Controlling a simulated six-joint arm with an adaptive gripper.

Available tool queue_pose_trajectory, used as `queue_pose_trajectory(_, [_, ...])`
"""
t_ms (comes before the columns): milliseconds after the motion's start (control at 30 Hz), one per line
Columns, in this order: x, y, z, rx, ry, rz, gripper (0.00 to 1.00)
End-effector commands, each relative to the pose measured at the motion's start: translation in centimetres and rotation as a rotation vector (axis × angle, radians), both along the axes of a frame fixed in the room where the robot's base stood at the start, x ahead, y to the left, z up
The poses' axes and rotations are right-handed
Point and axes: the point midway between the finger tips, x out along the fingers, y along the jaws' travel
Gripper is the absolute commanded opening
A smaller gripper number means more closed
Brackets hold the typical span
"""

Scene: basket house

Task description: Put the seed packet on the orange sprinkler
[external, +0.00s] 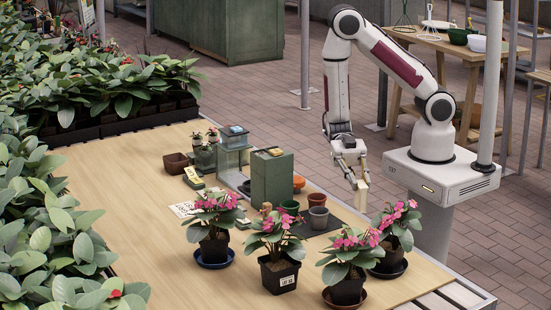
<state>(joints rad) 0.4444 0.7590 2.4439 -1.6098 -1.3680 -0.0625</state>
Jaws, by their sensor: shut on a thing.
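My gripper (358,180) hangs down at the right side of the table, below my bent arm. It is shut on a small cream, flat-looking thing, which appears to be the seed packet (361,198); it is small and partly covered by the fingers. It is held up, above the table's right edge area behind the pink-flowered plants. A small orange thing (298,182), possibly the orange sprinkler, stands just right of the green box and left of my gripper. Its shape is too small to make out, and the box hides part of it.
A tall green box (272,178) and a glass-sided case (233,158) stand mid-table. Small pots (318,217) sit on a dark mat. Several potted pink-flowered plants (278,270) line the front right. Bare wood (120,200) lies free at the left.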

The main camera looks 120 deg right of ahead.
Motion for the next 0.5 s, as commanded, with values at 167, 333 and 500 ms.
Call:
queue_pose_trajectory(167, [0.0, 0.0, 0.0, 0.0, 0.0, 0.0, 0.03])
queue_pose_trajectory(333, [0.01, 0.0, 0.17, 0.0, 0.0, 0.0, 0.03])
queue_pose_trajectory(500, [0.05, -0.03, 0.99, -0.002, -0.004, 0.0, 0.03])
